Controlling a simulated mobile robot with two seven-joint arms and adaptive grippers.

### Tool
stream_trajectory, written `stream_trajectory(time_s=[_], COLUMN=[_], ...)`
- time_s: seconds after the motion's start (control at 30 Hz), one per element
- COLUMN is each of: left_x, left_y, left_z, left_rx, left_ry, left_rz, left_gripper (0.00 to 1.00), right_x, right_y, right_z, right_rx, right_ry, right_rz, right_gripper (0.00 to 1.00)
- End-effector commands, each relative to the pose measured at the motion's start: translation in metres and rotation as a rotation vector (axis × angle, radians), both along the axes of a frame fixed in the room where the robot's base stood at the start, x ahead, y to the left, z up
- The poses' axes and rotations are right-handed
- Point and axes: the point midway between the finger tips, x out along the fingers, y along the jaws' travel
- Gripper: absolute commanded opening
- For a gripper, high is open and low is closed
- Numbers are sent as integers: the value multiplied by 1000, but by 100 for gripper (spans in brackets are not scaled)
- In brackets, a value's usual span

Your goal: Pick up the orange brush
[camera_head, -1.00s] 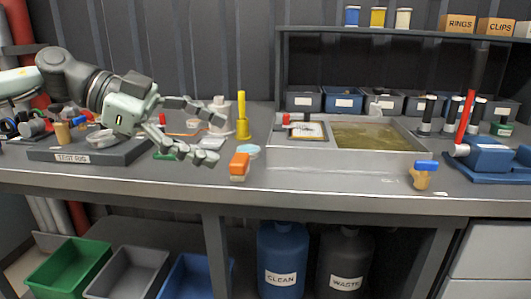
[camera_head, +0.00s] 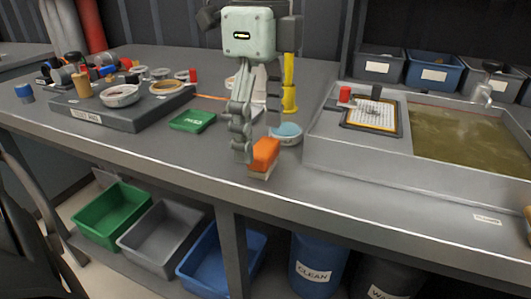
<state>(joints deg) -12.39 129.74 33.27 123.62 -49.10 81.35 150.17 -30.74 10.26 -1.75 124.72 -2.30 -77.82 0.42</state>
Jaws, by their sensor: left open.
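The orange brush (camera_head: 265,155) lies near the front edge of the workbench (camera_head: 330,195), with its pale bristles facing down. My left gripper (camera_head: 258,148) points down from above, its fingers spread. One finger stands just left of the brush and the other shows behind it, to the right. The jaws are open around or just behind the brush; I cannot tell whether a finger touches it. My right gripper does not show.
A pale blue dish (camera_head: 288,134) sits right behind the brush. A yellow tool (camera_head: 290,85) stands behind it. A sink basin (camera_head: 450,135) is to the right, a green box (camera_head: 193,121) and test rig board (camera_head: 115,112) to the left. Bins stand below.

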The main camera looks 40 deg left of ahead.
Motion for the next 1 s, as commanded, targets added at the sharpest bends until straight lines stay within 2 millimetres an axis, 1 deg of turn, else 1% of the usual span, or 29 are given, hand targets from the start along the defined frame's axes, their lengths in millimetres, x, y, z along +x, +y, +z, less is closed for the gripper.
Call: stream_trajectory(time_s=[0.03,0.1,0.2,0.3,0.47,0.5,0.9,0.93,1.0], left_x=[0,1,2,2,2,2,2,2,2], left_y=[-3,-4,-4,-3,-3,-3,-3,-3,-3], left_z=[-9,-19,-30,-34,-34,-34,-34,-34,-33], left_rx=[-2,-3,-4,-3,-3,-3,-3,-3,-3], left_ry=[7,5,2,0,-1,-1,-1,-1,-2], left_rz=[-4,-1,0,1,1,1,1,1,1], left_gripper=[76,76,76,76,76,75,25,22,22], right_x=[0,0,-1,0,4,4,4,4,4], right_y=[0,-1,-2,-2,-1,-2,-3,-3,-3], right_z=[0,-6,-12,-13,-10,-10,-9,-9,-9], right_rx=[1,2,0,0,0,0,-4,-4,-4], right_ry=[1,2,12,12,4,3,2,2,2], right_rz=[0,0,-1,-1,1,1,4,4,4], right_gripper=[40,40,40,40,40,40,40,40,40])
